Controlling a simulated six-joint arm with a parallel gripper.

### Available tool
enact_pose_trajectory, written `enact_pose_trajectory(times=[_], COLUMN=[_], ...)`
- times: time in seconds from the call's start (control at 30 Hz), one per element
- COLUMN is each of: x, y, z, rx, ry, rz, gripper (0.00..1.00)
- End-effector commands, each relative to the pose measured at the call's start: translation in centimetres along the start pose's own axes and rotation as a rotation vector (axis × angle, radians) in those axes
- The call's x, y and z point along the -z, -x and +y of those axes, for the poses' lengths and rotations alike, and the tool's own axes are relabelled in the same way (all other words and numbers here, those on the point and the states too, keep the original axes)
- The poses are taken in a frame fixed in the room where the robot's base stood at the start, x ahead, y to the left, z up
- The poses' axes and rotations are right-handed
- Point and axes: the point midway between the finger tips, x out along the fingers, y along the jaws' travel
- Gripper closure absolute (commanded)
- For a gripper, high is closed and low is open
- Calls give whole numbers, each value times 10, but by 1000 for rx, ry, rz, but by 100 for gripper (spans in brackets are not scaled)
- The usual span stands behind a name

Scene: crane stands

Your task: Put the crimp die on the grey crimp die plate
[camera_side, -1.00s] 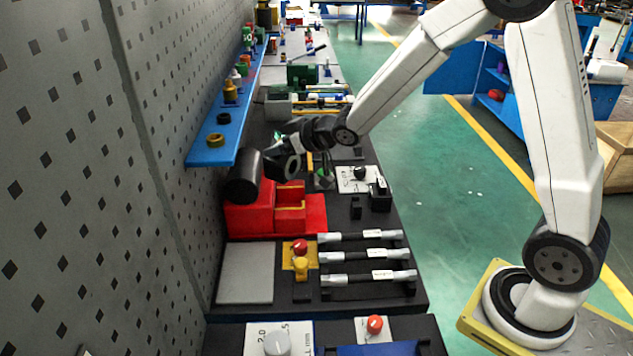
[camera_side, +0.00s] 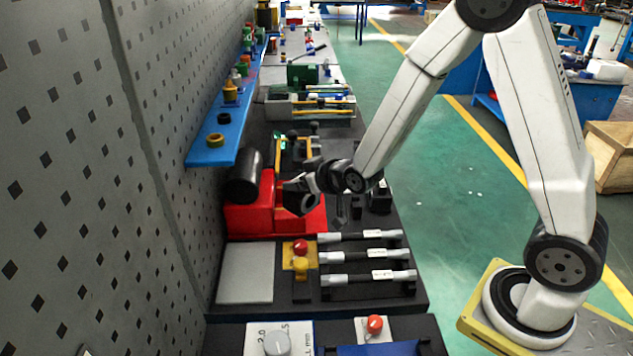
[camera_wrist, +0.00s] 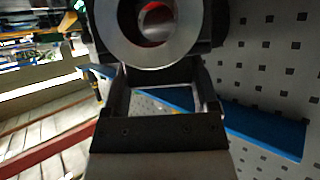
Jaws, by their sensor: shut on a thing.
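The crimp die (camera_wrist: 160,56), a pale metal ring with a round hole, sits between the fingers of my gripper (camera_wrist: 158,28) in the wrist view. My gripper (camera_side: 298,199) is shut on it, and in the side view it holds it in the air in front of the red block; the die is hard to make out there. The grey crimp die plate (camera_side: 246,273) lies flat and bare at the front left of the black bench top. My gripper is above and to the right of the plate in the picture, apart from it.
A red block (camera_side: 250,220) with a black cylinder (camera_side: 245,176) stands behind the plate. Right of the plate are a yellow base with a red knob (camera_side: 300,247) and several silver-ended tools (camera_side: 360,258). A blue shelf (camera_side: 215,145) juts from the perforated wall.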

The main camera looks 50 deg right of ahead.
Motion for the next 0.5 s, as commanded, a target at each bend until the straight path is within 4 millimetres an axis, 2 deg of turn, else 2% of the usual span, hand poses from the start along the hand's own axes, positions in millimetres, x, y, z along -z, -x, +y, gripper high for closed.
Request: enact_pose_trajectory(times=[0.27, 0.5], x=[13, 40], y=[5, 20], z=[0, 0], rx=[1, 1], ry=[0, 0], rz=[8, 10], gripper=[100, 100])
